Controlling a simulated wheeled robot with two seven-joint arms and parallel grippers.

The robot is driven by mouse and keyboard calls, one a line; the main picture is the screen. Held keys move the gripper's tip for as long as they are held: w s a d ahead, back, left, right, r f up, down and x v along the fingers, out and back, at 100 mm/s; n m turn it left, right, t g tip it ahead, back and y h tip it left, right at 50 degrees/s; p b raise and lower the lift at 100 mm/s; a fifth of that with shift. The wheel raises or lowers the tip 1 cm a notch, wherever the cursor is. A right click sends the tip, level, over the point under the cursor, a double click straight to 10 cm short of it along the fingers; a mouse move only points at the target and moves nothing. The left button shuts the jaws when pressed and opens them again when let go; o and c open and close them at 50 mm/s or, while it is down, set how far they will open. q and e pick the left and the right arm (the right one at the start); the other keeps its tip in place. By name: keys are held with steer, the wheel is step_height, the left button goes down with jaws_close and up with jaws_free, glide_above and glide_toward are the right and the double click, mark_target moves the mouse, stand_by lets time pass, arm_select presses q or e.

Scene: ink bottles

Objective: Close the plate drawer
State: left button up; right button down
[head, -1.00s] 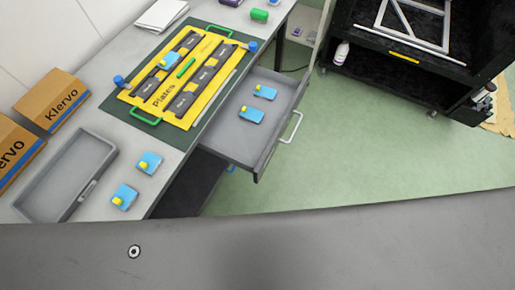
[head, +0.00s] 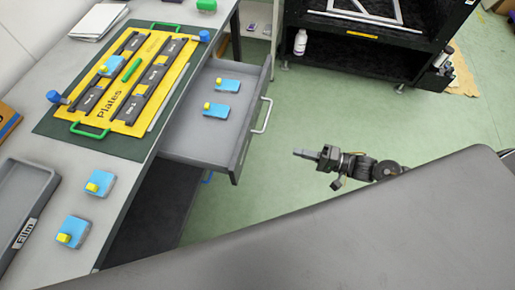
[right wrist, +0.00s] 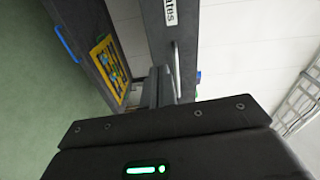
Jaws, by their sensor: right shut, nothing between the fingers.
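The plate drawer (head: 180,140) stands pulled out from the right side of the table. It holds two blue blocks with yellow knobs (head: 228,86) (head: 216,110). Its pale bar handle (head: 263,115) is on the front. My right gripper (head: 298,153) is shut and empty, right of the drawer front and apart from the handle, over the floor. In the right wrist view, my gripper fingers (right wrist: 161,87) point toward a dark drawer front with a partly visible label (right wrist: 170,12) and a bar handle (right wrist: 177,70). My left gripper is not in view.
On the table are a yellow "Plates" board (head: 117,110), two more blue blocks (head: 100,182) (head: 74,232), and a grey "Film" tray (head: 45,168). A black shelf (head: 350,55) stands at the back. Green floor (head: 300,105) is clear between drawer and shelf.

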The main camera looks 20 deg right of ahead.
steer(key=r, duration=0.1)
steer(key=y+p, duration=0.1)
steer(key=p, duration=0.1)
glide_toward(248, 142)
steer(key=shift+g, duration=0.4)
steer(key=x, duration=0.4)
steer(key=r+x, duration=0.1)
steer(key=x, duration=0.1)
steer(key=shift+d, duration=0.1)
steer(key=shift+w+a, duration=0.25)
steer(key=shift+a, duration=0.1)
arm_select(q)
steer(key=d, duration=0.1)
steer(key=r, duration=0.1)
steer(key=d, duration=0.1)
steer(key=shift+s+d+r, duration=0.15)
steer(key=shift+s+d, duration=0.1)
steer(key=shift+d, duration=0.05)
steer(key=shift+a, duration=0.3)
arm_select(e)
steer(key=shift+a, duration=0.1)
